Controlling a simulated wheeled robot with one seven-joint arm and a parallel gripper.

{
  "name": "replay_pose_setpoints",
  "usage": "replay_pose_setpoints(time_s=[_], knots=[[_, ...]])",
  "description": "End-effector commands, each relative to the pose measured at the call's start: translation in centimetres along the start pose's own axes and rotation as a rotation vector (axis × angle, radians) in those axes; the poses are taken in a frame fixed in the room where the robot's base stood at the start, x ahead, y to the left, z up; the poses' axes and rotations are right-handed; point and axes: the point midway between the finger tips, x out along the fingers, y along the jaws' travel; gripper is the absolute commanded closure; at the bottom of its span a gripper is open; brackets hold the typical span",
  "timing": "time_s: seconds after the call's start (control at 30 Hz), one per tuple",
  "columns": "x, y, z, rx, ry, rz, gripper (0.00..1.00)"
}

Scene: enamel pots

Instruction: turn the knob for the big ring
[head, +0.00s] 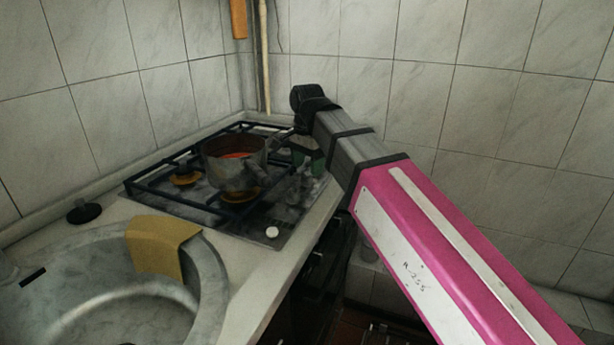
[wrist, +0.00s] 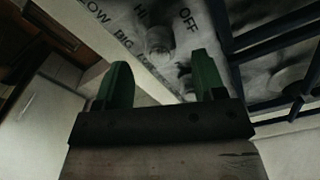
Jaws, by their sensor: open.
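The gas hob (head: 290,215) stands in the corner, with one white knob (head: 272,232) at its front edge. In the wrist view the printed words LOW, HI, OFF and part of BIG show on the hob surface (wrist: 215,35). A pale round knob (wrist: 158,40) sits among these words, just beyond my fingertips. My gripper (head: 306,150) is over the hob's right side in the head view, partly hidden by my arm. In the wrist view its green fingers (wrist: 163,60) are apart with nothing held. Which way the knob points is too dim to tell.
A grey pot (head: 228,170) with red contents stands on the dark blue grate (head: 150,192), left of my gripper. Tiled walls close in the back and right.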

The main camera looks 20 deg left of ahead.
Motion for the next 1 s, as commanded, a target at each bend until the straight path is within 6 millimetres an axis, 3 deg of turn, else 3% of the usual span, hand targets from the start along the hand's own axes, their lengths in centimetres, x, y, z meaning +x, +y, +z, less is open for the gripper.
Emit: replay_pose_setpoints(time_s=[0.3,0.7,0.87,1.0], knots=[[3.4,0.0,0.0,0.000,0.000,0.001,0.36],[3.8,0.0,0.0,0.000,0.000,0.000,0.36],[3.8,0.0,0.0,0.000,0.000,0.000,0.86],[3.8,0.0,0.0,-0.001,0.000,0.000,0.86]])
